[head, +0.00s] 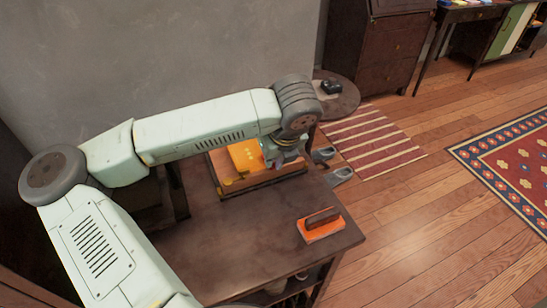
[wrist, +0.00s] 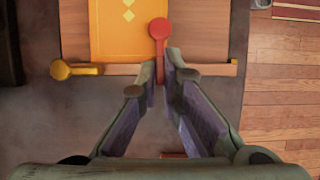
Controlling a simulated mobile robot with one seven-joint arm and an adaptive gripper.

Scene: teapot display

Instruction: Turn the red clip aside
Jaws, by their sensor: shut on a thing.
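The red clip (wrist: 159,29) shows in the wrist view with its round head over the lower edge of a yellow-orange panel (wrist: 118,35). Its stem points down between the fingertips of my gripper (wrist: 161,72), which is shut on it. A yellow clip (wrist: 62,69) lies sideways to the left, along the ledge of the wooden board (wrist: 75,30). In the head view the board (head: 217,170) and the panel (head: 243,155) are on a dark table, partly behind my arm. I cannot make out the red clip there.
An orange block with a dark brown top (head: 322,231) sits on the table's (head: 200,235) right part. The front of the tabletop is mostly clear. A small round table (head: 345,100) with a black object stands behind. A striped rug (head: 370,140) lies on the wooden floor.

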